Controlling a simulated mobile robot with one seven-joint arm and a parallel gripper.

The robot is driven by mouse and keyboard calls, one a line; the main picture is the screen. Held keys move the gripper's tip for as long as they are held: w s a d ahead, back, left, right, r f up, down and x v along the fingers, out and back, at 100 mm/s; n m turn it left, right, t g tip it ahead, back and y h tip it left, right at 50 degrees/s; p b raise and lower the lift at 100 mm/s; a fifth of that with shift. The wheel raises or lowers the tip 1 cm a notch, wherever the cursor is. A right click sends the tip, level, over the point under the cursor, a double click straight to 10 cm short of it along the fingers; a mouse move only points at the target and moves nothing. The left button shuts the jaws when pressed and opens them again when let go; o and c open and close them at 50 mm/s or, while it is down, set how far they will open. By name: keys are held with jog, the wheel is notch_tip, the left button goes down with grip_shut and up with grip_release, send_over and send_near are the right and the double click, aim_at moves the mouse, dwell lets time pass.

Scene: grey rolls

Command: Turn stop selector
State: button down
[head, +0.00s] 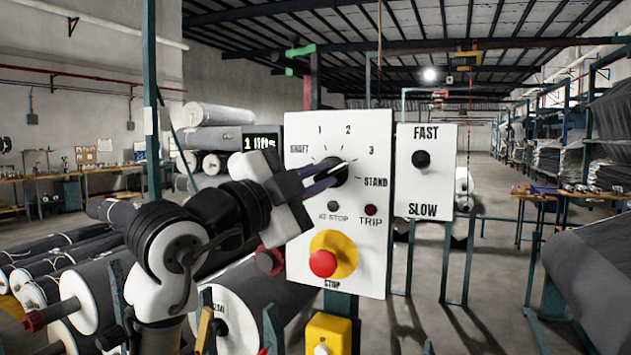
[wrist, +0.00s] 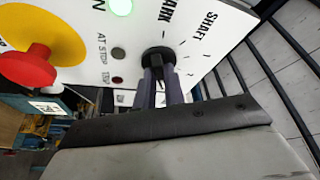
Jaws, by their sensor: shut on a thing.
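The stop selector is a black round knob (head: 333,170) on a white upright panel (head: 360,280). Labels around it read SHAFT, 1, 2, 3 and STAND. My gripper (head: 322,184) reaches it from the lower left, with its fingers shut on the knob. In the wrist view the fingers (wrist: 159,88) stand on both sides of the knob's grip (wrist: 157,65). The fingers partly cover the knob in the head view, so I cannot tell for sure which mark it points at.
Below the knob are AT STOP (head: 333,206) and TRIP (head: 370,210) lamps, both dark, and a red stop button (head: 323,263) on a yellow disc. A FAST/SLOW panel (head: 426,185) stands at right. A display (head: 259,140) reads "1 lifts". A green lamp (wrist: 121,6) glows.

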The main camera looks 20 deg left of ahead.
dwell(0.3)
jog(key=c, duration=1.5)
grip_release()
jog(key=shift+s, duration=0.1)
jog(key=b+v, duration=0.4)
jog(key=v, duration=0.9)
jog(key=shift+s+a, duration=0.1)
jog(key=shift+s, duration=0.25)
